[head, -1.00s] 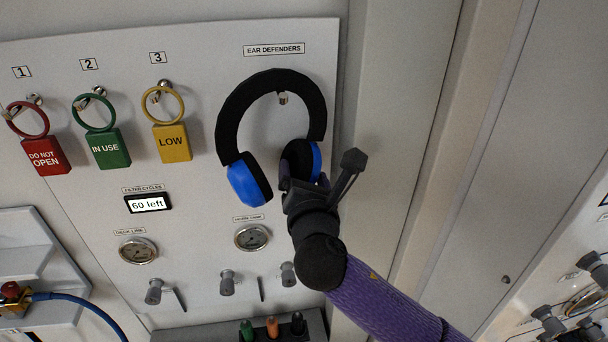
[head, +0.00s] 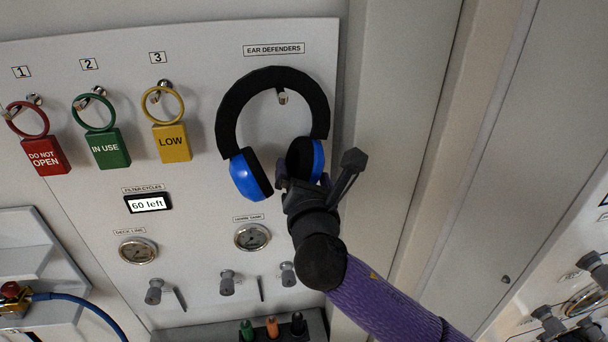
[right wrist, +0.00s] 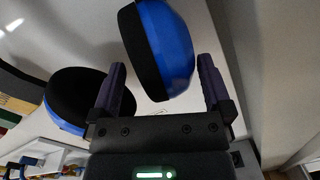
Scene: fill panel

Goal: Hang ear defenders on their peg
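The ear defenders (head: 228,113), with a black headband and blue cups with black pads, are upright at the panel under the EAR DEFENDERS label (head: 274,49). The end of their peg (head: 283,98) shows just beneath the inside of the headband's top; the contact itself is hard to see. My right gripper (head: 313,174) is at the lower right cup. In the right wrist view, its fingers (right wrist: 162,82) are spread, with this cup (right wrist: 172,45) beyond and between their tips and gaps visible beside it. The other cup (right wrist: 75,98) is left of the fingers. My left gripper is out of view.
Red (head: 46,156), green (head: 110,149) and yellow (head: 172,143) tags hang on pegs to the left. Gauges (head: 252,237) and knobs (head: 228,282) sit below. A wall edge rises close on the right of the panel.

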